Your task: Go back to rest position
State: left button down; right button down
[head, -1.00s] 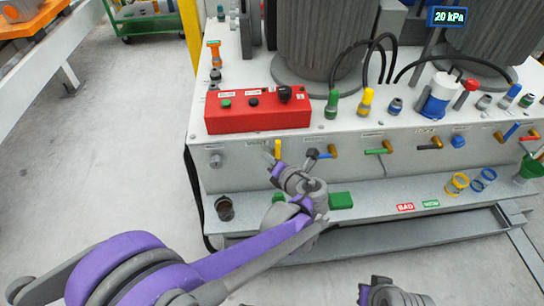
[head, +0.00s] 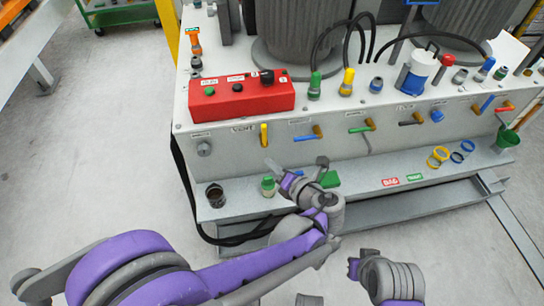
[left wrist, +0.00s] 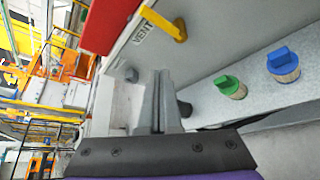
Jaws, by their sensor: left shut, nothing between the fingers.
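My left gripper (head: 272,166) is purple and grey and hangs in front of the gantry bench, above its lower shelf. In the left wrist view its two grey fingers (left wrist: 160,103) lie together with nothing between them. A green-capped jar (head: 267,186) stands on the shelf beside it. A blue-capped jar (left wrist: 283,65) shows in the left wrist view. Part of my right arm, purple and grey, shows low in the head view, right of centre. Its fingers cannot be made out.
The bench carries a red button box (head: 242,95) and a row of valve levers along its front. The floor (head: 90,170) to the left is clear.

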pick_arm(q)
jog(key=shift+a, duration=0.1)
